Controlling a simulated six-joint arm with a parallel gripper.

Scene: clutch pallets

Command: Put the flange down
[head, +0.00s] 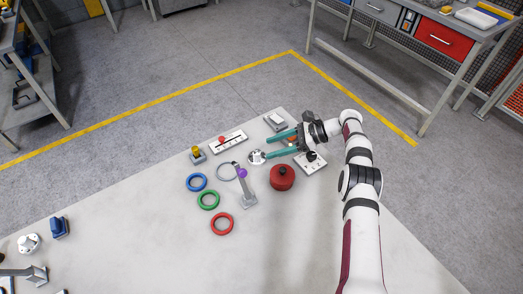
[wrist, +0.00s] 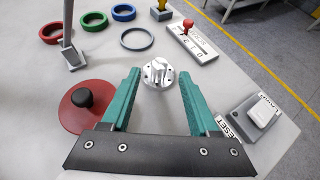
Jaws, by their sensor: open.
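The flange (wrist: 159,74) is a small silvery round part with a raised hub and holes. It sits on the pale table, just beyond and between my fingertips in the wrist view. In the head view the flange (head: 256,157) lies just left of my gripper (head: 268,145). My gripper (wrist: 158,88) has two teal fingers spread wide, with a gap on both sides of the flange. The fingers are open and hold nothing. The flange looks flat on the table surface, though its underside is hidden.
A red round lid with a black knob (wrist: 80,105) is close by the left finger. A switch box (wrist: 250,115) is at right. A red-knobbed lever panel (wrist: 192,42), grey ring (wrist: 137,39) and purple-topped lever (head: 243,176) stand around. Coloured rings (head: 208,200) lie farther left.

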